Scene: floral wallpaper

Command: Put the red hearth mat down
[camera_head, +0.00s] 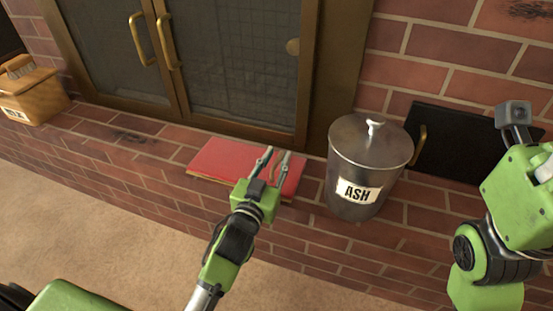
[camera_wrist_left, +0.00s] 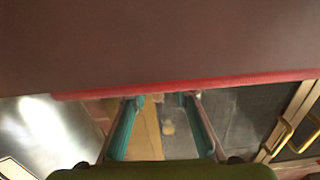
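The red hearth mat (camera_head: 218,158) looks flat on the brick hearth in front of the glass doors. In the left wrist view a dark brownish surface with a red edge (camera_wrist_left: 220,84), apparently the mat, fills the top. My left gripper (camera_head: 274,154) is over the right part of the mat in the head view, its two fingers spread apart. In the left wrist view its teal-padded fingers (camera_wrist_left: 160,98) are apart, tips close to the red edge, with nothing seen clamped between them. Whether they touch the mat I cannot tell. My right arm shows at the right, but its fingers do not.
A lidded metal ash bin (camera_head: 345,165) stands just right of the mat. Glass doors (camera_head: 240,60) with brass handles are behind. A black panel (camera_head: 455,145) is behind the bin. The brick hearth left of the mat is clear.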

